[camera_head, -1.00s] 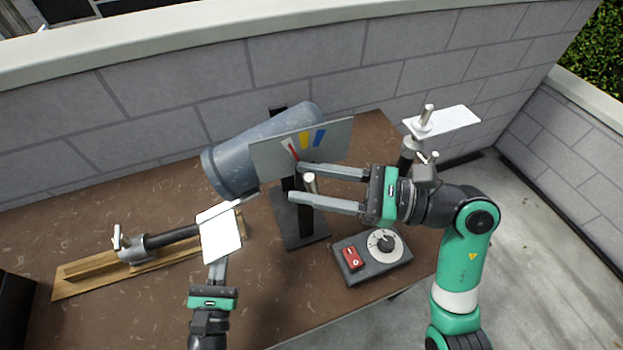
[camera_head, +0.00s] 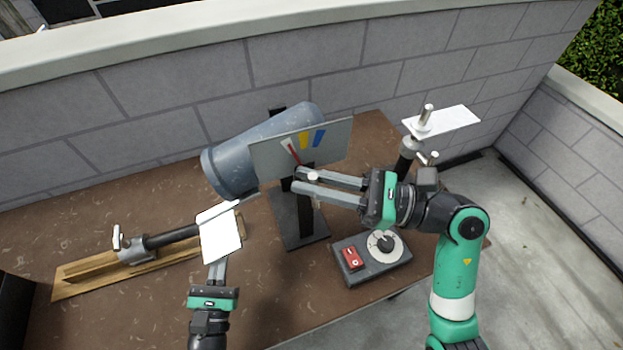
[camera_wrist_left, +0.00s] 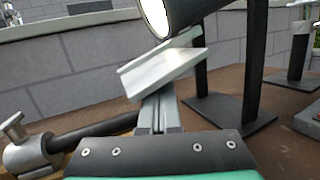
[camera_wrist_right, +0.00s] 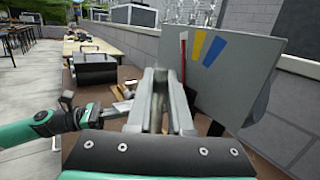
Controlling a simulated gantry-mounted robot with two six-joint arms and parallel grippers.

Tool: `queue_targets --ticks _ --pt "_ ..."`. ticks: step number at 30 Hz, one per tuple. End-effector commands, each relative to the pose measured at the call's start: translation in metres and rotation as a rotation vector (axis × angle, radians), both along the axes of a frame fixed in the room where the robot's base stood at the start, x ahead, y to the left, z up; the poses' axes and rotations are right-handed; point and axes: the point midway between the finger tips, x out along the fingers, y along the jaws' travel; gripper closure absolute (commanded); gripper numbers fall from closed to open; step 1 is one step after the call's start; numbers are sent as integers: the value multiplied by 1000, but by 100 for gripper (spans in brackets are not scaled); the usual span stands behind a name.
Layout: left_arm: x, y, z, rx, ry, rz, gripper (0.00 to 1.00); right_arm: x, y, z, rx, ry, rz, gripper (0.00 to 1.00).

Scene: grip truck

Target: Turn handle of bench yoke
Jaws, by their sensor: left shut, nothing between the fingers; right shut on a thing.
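The bench yoke is a black stand (camera_head: 303,215) carrying a blue-grey drum (camera_head: 235,163). A grey plate (camera_head: 335,142) on its front bears a red pointer (camera_head: 291,152) and yellow and blue marks; these also show in the right wrist view (camera_wrist_right: 232,70). My right gripper (camera_head: 297,180) is shut on the yoke's pale-tipped handle (camera_head: 313,177), just below the plate. The fingers hide part of the handle. My left gripper (camera_head: 217,270) is shut and empty below the drum, its tips partly hidden by a white plate (camera_head: 220,234). I cannot tell whether they touch.
A control box (camera_head: 372,257) with a dial and red switch sits right of the stand's base. A clamp on a wooden board (camera_head: 80,282) lies at left. A post with a white plate (camera_head: 448,121) stands at back right. A block wall (camera_head: 330,75) runs behind.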

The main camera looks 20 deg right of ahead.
Motion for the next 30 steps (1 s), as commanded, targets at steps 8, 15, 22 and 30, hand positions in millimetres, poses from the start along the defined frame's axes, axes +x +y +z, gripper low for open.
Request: queue_targets --ticks 8,15,22,30 --pt "0 0 0 -1 -1 1 100 0 0 0 6 1 1 78" --pt "0 0 0 -1 -1 1 100 0 0 0 6 1 1 52" --pt "0 0 0 -1 -1 1 100 -1 -2 0 6 1 0 52" --pt "0 0 1 -1 -1 1 100 -26 -42 -6 7 0 -7 52"
